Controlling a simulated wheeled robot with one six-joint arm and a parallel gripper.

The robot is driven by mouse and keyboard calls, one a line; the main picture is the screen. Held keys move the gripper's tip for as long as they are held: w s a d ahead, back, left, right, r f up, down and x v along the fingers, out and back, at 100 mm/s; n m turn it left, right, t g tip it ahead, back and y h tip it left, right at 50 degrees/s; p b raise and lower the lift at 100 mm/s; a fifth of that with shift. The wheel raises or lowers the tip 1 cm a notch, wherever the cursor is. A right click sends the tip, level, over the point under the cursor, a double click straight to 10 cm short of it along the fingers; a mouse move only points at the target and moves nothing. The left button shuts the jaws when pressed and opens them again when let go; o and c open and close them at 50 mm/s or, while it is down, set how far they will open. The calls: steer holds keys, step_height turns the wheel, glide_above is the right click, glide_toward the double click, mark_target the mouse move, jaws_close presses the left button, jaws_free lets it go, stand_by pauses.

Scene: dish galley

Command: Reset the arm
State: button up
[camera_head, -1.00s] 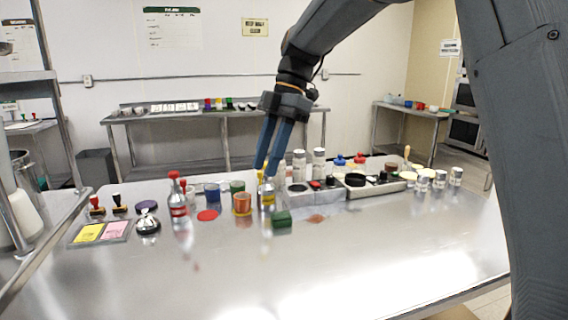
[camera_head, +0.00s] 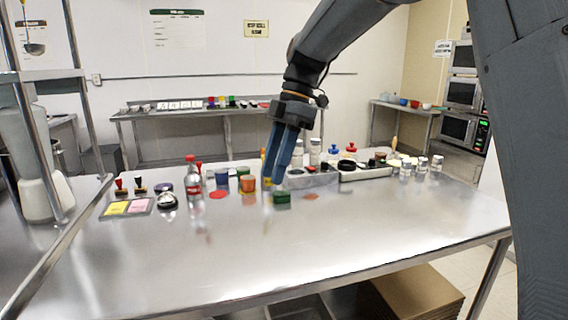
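My gripper (camera_head: 277,152) points down at the end of my arm, in front of the items on the steel table (camera_head: 290,245). Its two blue fingers look close together, but I cannot tell whether they are open or shut. A yellow-topped bottle is mostly hidden behind the fingers. A green block (camera_head: 282,197) stands on the table just below the fingertips. I see nothing clearly held.
A red-capped bottle (camera_head: 193,182), an orange cup (camera_head: 248,184) and a bell (camera_head: 167,200) stand to the left. A grey tray (camera_head: 365,173) with containers is at the right. The table's front is clear.

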steer(key=s+d+f+m+t+h, duration=0.2)
steer(key=s+d+f+m+h, duration=0.1)
steer(key=s+d+f+m, duration=1.8)
steer(key=m, duration=0.3)
steer(key=shift+s+d+f+t, duration=0.2)
steer(key=shift+f+t, duration=0.1)
steer(key=shift+f, duration=0.05)
